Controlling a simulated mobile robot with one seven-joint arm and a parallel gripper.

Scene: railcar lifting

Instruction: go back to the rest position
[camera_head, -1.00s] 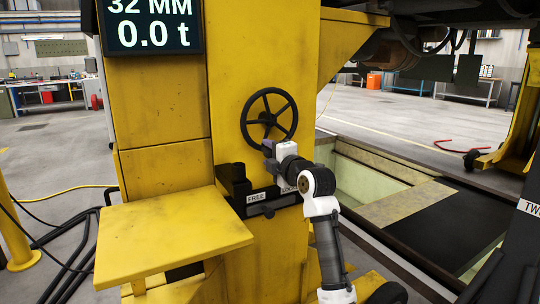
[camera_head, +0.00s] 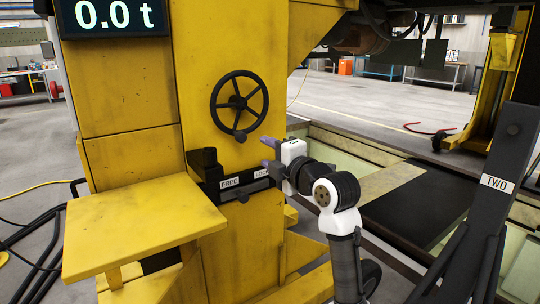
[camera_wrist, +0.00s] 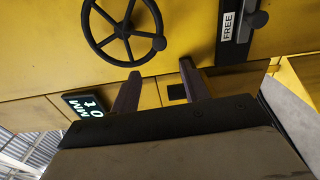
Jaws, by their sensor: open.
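My gripper (camera_head: 266,154) is in front of the yellow lifting column (camera_head: 200,60), below and to the right of the black handwheel (camera_head: 239,103). Its two purple-grey fingers are apart, with nothing between them, and they also show in the wrist view (camera_wrist: 158,90). The handwheel (camera_wrist: 124,22) and its knob are clear of the fingers there. Below the wheel is a black slide bar with a FREE label (camera_head: 230,182) and a second label partly hidden by my gripper. A dark knob (camera_head: 243,196) sits on the bar.
A yellow shelf (camera_head: 140,232) juts out at the lower left. A display (camera_head: 108,16) reading 0.0 t is on the column. A dark post marked TWO (camera_head: 494,182) stands at the right. An open pit with edges lies behind my arm.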

